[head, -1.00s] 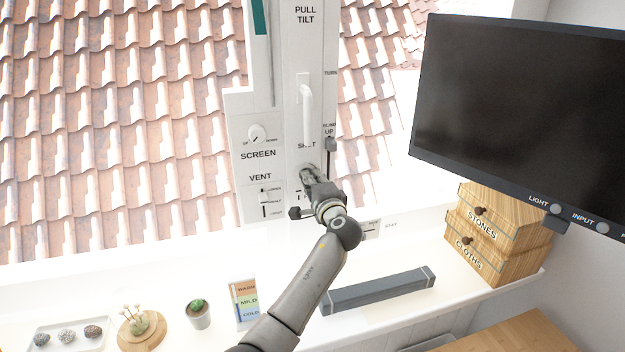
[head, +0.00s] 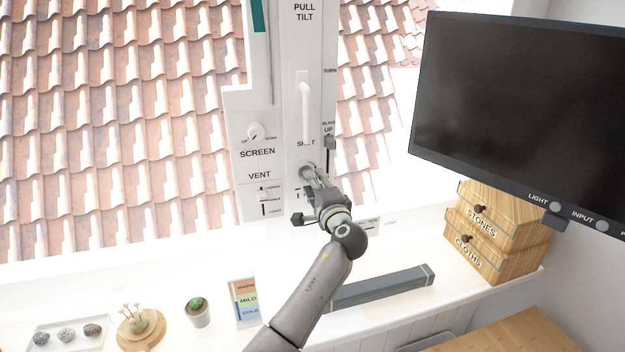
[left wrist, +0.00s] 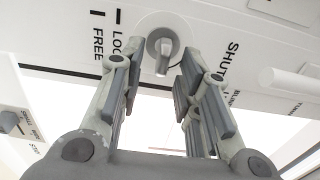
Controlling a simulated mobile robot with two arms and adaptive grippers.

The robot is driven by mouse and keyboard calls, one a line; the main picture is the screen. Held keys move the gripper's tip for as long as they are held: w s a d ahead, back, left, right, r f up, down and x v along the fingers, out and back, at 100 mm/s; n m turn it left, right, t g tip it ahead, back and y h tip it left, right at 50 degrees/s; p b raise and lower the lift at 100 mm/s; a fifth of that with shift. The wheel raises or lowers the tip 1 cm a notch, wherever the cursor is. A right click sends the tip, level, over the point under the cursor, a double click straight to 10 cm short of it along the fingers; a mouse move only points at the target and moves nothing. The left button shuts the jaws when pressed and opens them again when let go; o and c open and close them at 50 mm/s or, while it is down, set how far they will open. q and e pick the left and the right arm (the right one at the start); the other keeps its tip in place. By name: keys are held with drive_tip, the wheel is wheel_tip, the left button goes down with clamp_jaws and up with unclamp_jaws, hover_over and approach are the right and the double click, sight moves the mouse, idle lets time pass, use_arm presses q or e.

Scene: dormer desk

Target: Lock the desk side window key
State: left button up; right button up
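The window key (left wrist: 163,55) is a small grey tab on a round light knob on the white window post, beside black LOCK and FREE marks (left wrist: 108,42). In the left wrist view its tab points down the picture, between the two fingertips and just beyond them. I cannot tell which mark it is set to. My left gripper (left wrist: 160,78) is open, with a finger on each side of the gap and nothing held. In the head view my left gripper (head: 314,178) is just below the key, partly covering the marks. My right gripper is not in view.
Above the key is a white handle (head: 307,112); a blind slider (head: 329,143) is to its right, and a screen knob (head: 256,131) and vent slider (head: 264,194) to its left. A dark bar (head: 385,288) lies on the sill. A monitor (head: 515,110) stands right.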

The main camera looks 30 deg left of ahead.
use_arm(q)
drive_tip(key=v, duration=0.9)
